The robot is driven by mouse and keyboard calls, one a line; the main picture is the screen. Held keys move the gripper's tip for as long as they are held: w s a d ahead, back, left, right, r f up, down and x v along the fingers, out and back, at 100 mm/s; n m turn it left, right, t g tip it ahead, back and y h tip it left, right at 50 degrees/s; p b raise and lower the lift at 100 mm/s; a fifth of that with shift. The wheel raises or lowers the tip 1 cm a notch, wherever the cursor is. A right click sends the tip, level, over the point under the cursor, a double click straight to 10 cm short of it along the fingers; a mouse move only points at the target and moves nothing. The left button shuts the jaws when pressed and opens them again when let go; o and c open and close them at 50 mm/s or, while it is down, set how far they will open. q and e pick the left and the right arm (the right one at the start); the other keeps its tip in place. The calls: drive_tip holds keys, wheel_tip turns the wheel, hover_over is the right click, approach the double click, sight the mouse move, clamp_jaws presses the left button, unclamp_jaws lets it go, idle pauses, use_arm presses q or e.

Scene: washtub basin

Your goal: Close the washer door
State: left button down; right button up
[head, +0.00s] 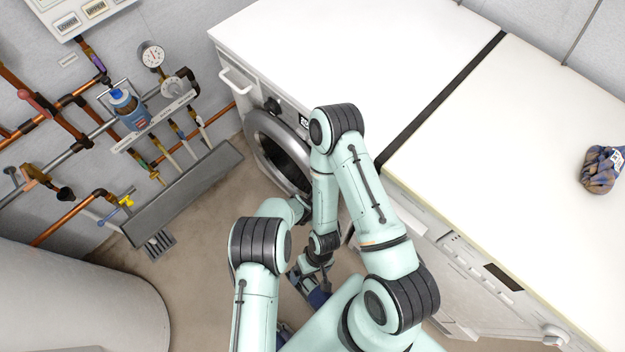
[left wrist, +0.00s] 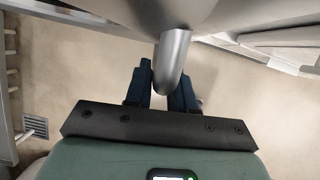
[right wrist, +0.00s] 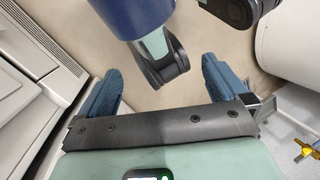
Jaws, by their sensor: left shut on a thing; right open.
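The washer (head: 300,35) is the white machine at the left end of the counter in the head view. Its round opening (head: 275,150) shows a grey ring and dark inside; my arms cover its right part. In the left wrist view a rounded grey panel, seemingly the washer door (left wrist: 235,12), hangs over my left gripper (left wrist: 166,88). The gripper is shut on a silver handle-like piece (left wrist: 172,62) of it. The head view hides the left fingers behind my arms. My right gripper (head: 310,285) is low in front of the machines. It is open and empty in the right wrist view (right wrist: 160,85).
A second white machine (head: 520,130) stands to the right, with a dark blue-brown bundle (head: 602,170) on top. Copper pipes and a grey trough (head: 185,195) line the left wall. A large pale rounded tank (head: 75,295) is at lower left. Some floor (head: 205,235) is clear.

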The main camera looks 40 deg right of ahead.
use_arm(q)
drive_tip(key=c, duration=1.1)
unclamp_jaws()
drive_tip(key=shift+s+d+r, duration=0.15)
drive_tip(key=shift+s+d, duration=0.1)
drive_tip(key=shift+d, duration=0.25)
drive_tip(key=shift+o, duration=0.2)
drive_tip(key=shift+w+a, duration=0.1)
drive_tip(key=shift+r, duration=0.1)
drive_tip(key=p+v, duration=0.2)
drive_tip(key=v, duration=1.1)
drive_tip(key=shift+p, duration=0.35)
drive_tip(key=shift+a, duration=0.1)
